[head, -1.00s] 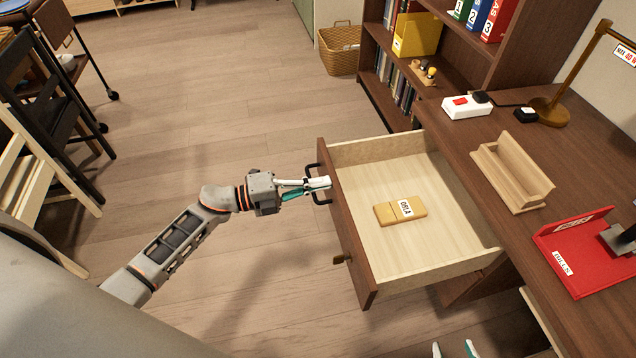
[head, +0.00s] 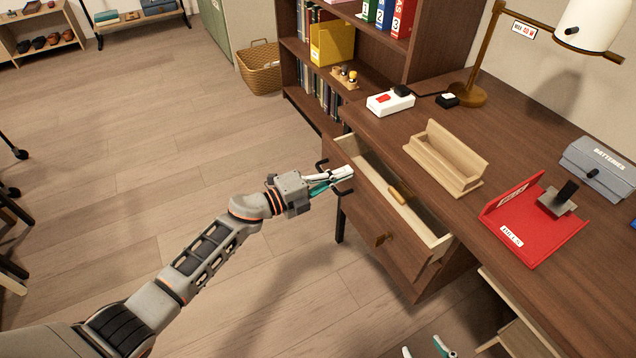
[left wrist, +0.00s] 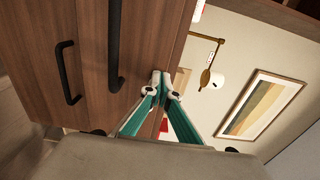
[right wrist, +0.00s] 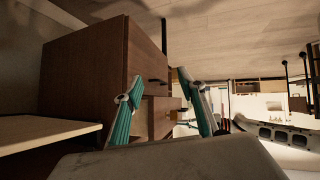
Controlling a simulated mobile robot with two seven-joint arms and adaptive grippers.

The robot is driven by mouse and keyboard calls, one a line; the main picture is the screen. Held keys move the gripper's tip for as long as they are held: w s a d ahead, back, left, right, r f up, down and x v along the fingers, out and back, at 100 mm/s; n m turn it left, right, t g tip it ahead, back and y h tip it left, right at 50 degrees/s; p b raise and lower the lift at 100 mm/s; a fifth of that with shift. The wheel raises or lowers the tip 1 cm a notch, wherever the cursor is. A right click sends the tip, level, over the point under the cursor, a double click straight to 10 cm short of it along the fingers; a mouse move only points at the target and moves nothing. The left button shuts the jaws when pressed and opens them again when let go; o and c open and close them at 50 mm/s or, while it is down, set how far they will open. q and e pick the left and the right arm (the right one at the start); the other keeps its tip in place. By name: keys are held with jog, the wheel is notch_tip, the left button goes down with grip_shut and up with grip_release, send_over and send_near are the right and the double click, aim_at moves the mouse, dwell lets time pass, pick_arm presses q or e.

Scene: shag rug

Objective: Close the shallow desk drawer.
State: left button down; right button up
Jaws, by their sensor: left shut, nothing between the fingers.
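The shallow desk drawer (head: 360,212) is partly open, with a narrow strip of its pale inside showing. A yellow wooden block (head: 398,195) lies inside, partly hidden by the drawer front. My left gripper (head: 346,177) is shut and empty at the drawer front, by the black handle (head: 321,164). In the left wrist view its fingertips (left wrist: 161,80) are close to the wood front, beside the black handle (left wrist: 115,40). Whether they touch the front, I cannot tell. My right gripper (head: 425,350) is open and empty low in front of the desk; its spread fingers show in the right wrist view (right wrist: 158,92).
The desk top (head: 395,135) holds a wooden holder (head: 445,160), a red tray (head: 535,225), a white power strip (head: 390,102) and a lamp (head: 470,95). A bookshelf (head: 430,40) and a wicker basket (head: 258,68) stand behind.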

aim_at(356, 166)
pick_arm(q)
jog(key=shift+b+x, duration=0.35)
jog(key=shift+x, duration=1.75)
pick_arm(e)
jog(key=shift+w+a+r, duration=0.1)
jog(key=shift+w+a, duration=0.05)
jog(key=shift+w, duration=0.1)
